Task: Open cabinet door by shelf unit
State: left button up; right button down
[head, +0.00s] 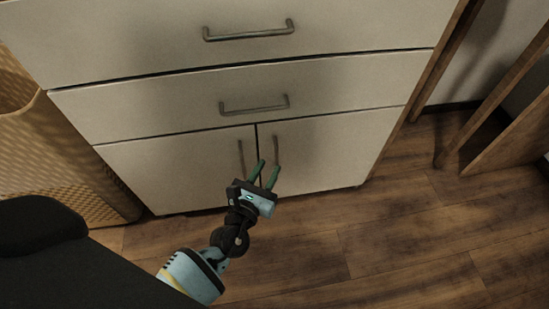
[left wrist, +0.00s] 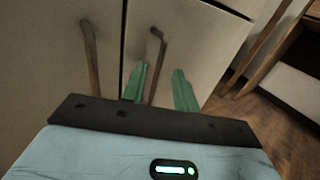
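A cream cabinet has two closed doors below its drawers, the left door (head: 170,168) and the right door (head: 330,150). Each has a vertical metal bar handle near the middle seam. The left door's handle (head: 241,158) is clear of my gripper. The right door's handle (left wrist: 156,50) shows in the left wrist view, lined up between my green fingers; its lower part runs down between them. My left gripper (head: 270,164) is open in front of the right door, close to that handle. I cannot tell whether it touches. My right gripper is not in view.
Two drawers with horizontal handles, the upper (head: 248,32) and the lower (head: 254,105), sit above the doors. A woven basket (head: 60,150) stands at the left. Wooden slats of a unit (head: 500,115) stand at the right. The wood floor (head: 400,245) in front is clear.

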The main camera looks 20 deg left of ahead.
pick_arm(q)
jog(key=w+b, duration=0.1)
jog(key=w, duration=0.3)
jog(key=shift+w, duration=0.3)
grip_shut()
